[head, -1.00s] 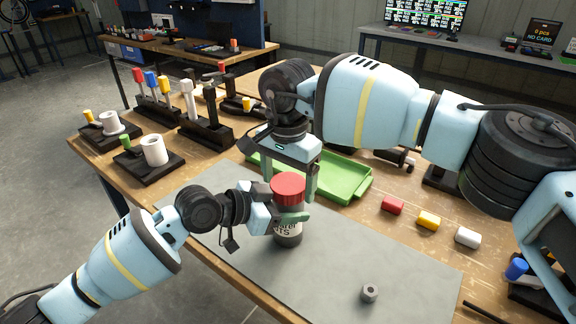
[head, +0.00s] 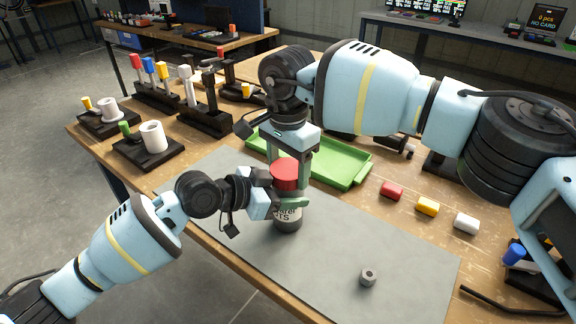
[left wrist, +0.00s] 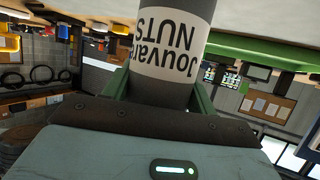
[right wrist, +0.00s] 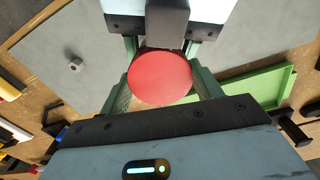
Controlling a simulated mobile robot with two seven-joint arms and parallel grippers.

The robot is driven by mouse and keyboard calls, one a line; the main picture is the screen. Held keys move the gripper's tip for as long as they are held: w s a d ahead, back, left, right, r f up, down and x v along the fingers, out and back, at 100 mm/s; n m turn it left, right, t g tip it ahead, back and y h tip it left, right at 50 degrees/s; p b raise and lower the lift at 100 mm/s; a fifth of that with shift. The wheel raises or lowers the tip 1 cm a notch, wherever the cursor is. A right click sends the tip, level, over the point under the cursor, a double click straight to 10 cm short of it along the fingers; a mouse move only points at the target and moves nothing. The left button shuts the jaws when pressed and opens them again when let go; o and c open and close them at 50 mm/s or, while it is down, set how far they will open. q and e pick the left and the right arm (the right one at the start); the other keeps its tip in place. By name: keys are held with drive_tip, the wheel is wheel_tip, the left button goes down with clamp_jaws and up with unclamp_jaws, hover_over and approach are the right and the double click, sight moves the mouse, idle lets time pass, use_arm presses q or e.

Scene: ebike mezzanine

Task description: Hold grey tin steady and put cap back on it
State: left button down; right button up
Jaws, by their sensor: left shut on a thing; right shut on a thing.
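The grey tin (head: 288,222) stands upright on the grey mat (head: 345,262), its pale label reading NUTS in the left wrist view (left wrist: 172,45). My left gripper (head: 283,203) is shut around the tin's body from the left. The red cap (head: 286,174) is at the top of the tin, and it shows from above in the right wrist view (right wrist: 160,78). My right gripper (head: 290,168) points down from above and is shut on the cap's sides. Whether the cap is fully seated cannot be told, as the fingers hide part of its lower edge.
A green tray (head: 345,168) lies behind the tin. A small grey nut (head: 368,277) lies on the mat at front right. Red (head: 391,190), yellow (head: 427,207) and white (head: 466,223) pieces lie to the right. Holders with coloured-handled tools (head: 155,90) and white cups (head: 153,137) stand at left.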

drive_tip(key=m, duration=1.2)
drive_tip(key=o, duration=1.1)
drive_tip(key=shift+r, duration=2.25)
drive_tip(key=shift+c, duration=0.6)
